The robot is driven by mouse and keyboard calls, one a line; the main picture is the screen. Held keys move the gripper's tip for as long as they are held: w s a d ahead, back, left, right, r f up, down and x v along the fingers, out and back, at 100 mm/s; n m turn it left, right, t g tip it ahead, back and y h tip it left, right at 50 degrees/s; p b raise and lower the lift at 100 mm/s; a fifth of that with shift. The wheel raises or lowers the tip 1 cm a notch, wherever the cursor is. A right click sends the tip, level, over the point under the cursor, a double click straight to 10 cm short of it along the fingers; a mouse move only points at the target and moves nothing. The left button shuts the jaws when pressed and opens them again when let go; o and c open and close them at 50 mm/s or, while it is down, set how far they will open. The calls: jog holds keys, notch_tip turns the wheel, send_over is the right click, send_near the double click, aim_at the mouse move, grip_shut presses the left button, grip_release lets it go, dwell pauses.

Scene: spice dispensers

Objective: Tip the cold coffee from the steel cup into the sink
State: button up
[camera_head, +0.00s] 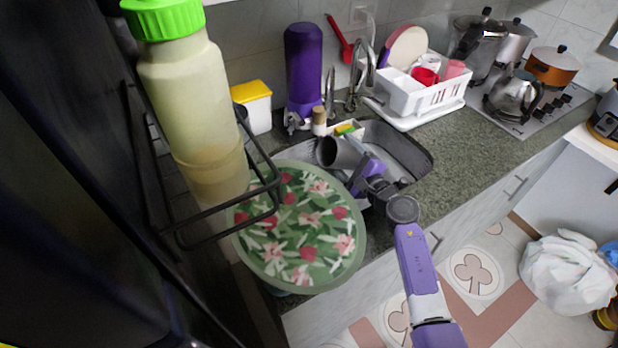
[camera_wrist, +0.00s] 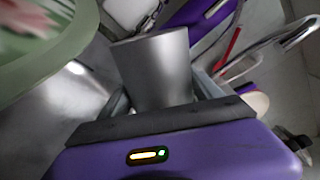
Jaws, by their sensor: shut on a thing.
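The steel cup (camera_head: 345,153) is held over the sink (camera_head: 412,155), tilted well over with its dark mouth toward the left. My gripper (camera_head: 366,168) is shut on it from the right side. In the wrist view the cup (camera_wrist: 157,65) sits between the two fingers of my gripper (camera_wrist: 160,92), its rim pointing away from the palm. The inside of the cup is too dark to make out, and I see no stream of liquid. The sink's left part is hidden behind the cup, my arm and the floral round tray.
The floral round tray (camera_head: 300,228) covers the counter's left front, close to the cup. The faucet (camera_head: 355,80) and a purple dispenser (camera_head: 303,68) stand behind the sink. A white dish rack (camera_head: 425,95) is to the right. Bare counter (camera_head: 470,140) lies right of the sink.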

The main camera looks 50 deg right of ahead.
aim_at(337, 139)
jog(key=shift+r+n, duration=0.35)
jog(key=shift+n, duration=0.05)
jog(key=shift+a+f+n, duration=0.1)
jog(key=shift+f+n, duration=0.15)
jog(key=shift+n, duration=0.55)
dwell(0.5)
jog(key=shift+n, duration=0.9)
jog(key=r+p, duration=0.2)
jog(key=a+r+p, duration=0.1)
jog(key=r+p, duration=0.1)
jog(key=r, duration=0.1)
jog(key=r+p, duration=0.2)
jog(key=shift+w+a+r, duration=0.2)
jog(key=shift+w+a, duration=0.15)
jog(key=shift+a, duration=0.05)
jog(key=shift+f+b, duration=0.25)
jog(key=shift+b, duration=0.05)
jog(key=shift+a+f+n+b, duration=0.15)
jog(key=shift+a+n+b, duration=0.1)
jog(key=shift+n+b, duration=0.35)
jog(key=shift+w+a+r+n+g+h+p, duration=0.2)
jog(key=shift+r+n+g+h+p, duration=0.15)
jog(key=shift+n, duration=0.35)
